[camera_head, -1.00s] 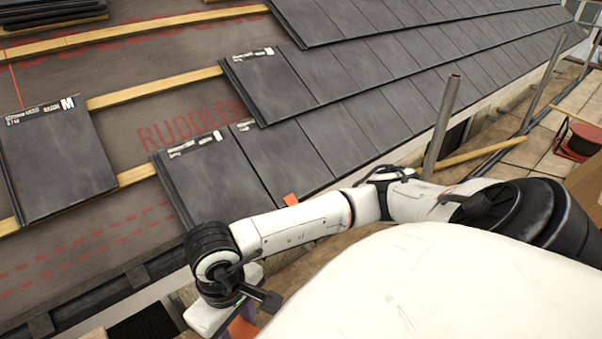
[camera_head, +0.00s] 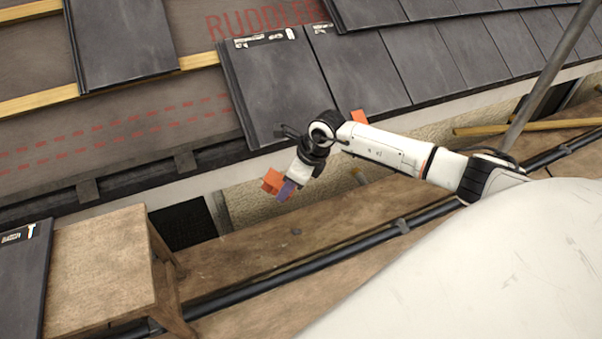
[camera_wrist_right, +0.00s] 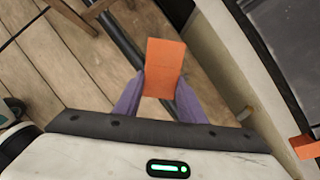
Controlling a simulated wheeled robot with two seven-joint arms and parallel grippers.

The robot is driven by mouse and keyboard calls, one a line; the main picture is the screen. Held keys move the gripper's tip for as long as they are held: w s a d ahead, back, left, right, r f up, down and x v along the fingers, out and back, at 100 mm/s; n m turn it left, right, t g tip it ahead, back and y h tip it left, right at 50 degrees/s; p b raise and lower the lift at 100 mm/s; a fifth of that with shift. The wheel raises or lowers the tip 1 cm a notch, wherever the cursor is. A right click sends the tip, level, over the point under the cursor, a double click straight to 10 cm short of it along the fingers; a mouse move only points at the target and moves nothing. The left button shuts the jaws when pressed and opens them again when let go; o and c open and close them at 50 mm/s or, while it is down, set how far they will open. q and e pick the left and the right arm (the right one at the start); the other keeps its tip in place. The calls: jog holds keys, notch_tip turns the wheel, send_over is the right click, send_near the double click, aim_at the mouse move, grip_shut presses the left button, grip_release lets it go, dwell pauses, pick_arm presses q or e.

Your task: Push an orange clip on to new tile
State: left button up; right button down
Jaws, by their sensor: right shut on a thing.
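My right gripper (camera_head: 284,186) is shut on an orange clip (camera_head: 272,182). In the right wrist view the same clip (camera_wrist_right: 165,68) stands between the two purple fingers (camera_wrist_right: 158,95). The gripper is just off the eave, below the lower edge of the end tile (camera_head: 272,85) of the bottom row, and the clip is apart from that tile. Another orange clip (camera_head: 358,117) sits at the lower edge of the neighbouring tile, partly hidden by my arm; an orange piece also shows at the right of the wrist view (camera_wrist_right: 304,146). My left gripper is not in view.
A wooden stool (camera_head: 100,262) stands at lower left, with a dark tile (camera_head: 22,285) beside it. A dark pipe (camera_head: 300,262) runs along the wooden deck. A slanted metal pole (camera_head: 550,70) stands at right. Bare underlay and battens lie left of the end tile.

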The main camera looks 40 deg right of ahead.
jog(key=w+d+f+m+t+h+b, duration=0.2)
jog(key=w+d+f+m+h+b, duration=0.2)
jog(key=d+f+m, duration=0.4)
pick_arm(q)
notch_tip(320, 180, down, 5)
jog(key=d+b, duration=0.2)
jog(key=b, duration=0.1)
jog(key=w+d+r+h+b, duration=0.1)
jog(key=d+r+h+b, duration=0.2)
jog(key=b, duration=0.4)
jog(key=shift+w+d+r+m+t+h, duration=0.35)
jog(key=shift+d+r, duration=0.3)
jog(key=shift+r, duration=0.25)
pick_arm(e)
jog(key=w+d, duration=0.1)
jog(key=w, duration=0.8)
jog(key=shift+w+f+m, duration=0.15)
jog(key=shift+f+m, duration=0.2)
jog(key=shift+m, duration=0.05)
jog(key=shift+d, duration=0.1)
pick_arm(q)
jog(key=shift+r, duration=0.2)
pick_arm(e)
jog(key=shift+w+r, duration=0.1)
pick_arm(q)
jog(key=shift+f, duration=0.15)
pick_arm(e)
jog(key=shift+w+d+r, duration=0.15)
jog(key=shift+w+r, duration=0.15)
jog(key=shift+w, duration=0.25)
